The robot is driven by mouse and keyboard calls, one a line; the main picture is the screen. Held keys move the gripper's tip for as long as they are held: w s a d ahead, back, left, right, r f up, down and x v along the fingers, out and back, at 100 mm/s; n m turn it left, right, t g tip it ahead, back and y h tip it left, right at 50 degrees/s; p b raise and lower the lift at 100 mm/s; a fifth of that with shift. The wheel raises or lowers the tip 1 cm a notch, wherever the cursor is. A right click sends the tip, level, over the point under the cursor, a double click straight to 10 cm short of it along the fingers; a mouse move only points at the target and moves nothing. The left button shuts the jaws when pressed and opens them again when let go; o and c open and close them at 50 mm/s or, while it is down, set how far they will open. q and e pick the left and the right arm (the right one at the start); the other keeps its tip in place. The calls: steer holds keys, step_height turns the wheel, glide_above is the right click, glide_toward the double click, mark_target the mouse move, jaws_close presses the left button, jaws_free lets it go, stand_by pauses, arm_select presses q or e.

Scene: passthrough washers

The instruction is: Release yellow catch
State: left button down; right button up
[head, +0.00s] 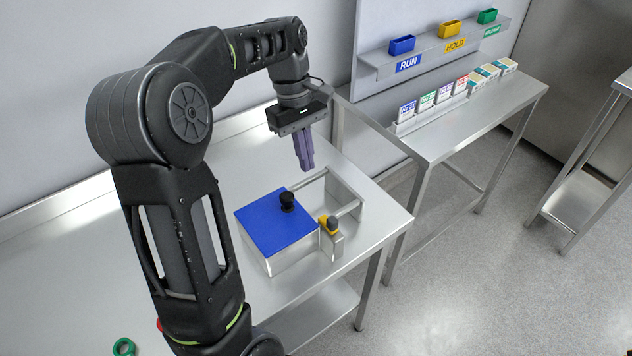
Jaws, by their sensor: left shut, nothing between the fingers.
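The yellow catch (332,224) sits at the front right corner of a box with a blue lid (276,222), beside a metal bracket. A black knob (287,201) stands on the lid. The lid looks closed. My left gripper (306,166) is above and behind the box, pointing down, with its purple fingers shut and empty. It is apart from the catch and the knob. My right gripper is not in view.
A metal rail frame (347,197) stands right of the box. A green ring (124,347) lies at the lower left. A second bench holds several labelled cards (443,92), below a shelf with blue (402,45), yellow (450,29) and green (487,16) bins. Bare table lies left of the box.

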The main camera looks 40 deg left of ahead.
mark_target(335, 222)
arm_select(q)
steer(key=d+f, duration=0.1)
steer(key=f, duration=0.2)
steer(key=s+d+f+b, duration=0.1)
steer(key=d+f, duration=0.1)
steer(key=f, duration=0.1)
steer(key=d+f+b, duration=0.1)
steer(key=d+f, duration=0.1)
steer(key=f, duration=0.1)
steer(key=shift+s+d, duration=0.2)
steer(key=shift+s, duration=0.15)
steer(key=shift+s+d+f, duration=0.1)
steer(key=shift+d+f, duration=0.05)
steer(key=shift+d, duration=0.2)
steer(key=shift+d, duration=0.15)
steer(key=shift+s+d, duration=0.3)
steer(key=shift+d, duration=0.5)
steer(key=shift+s+d, duration=0.25)
steer(key=shift+d, duration=0.55)
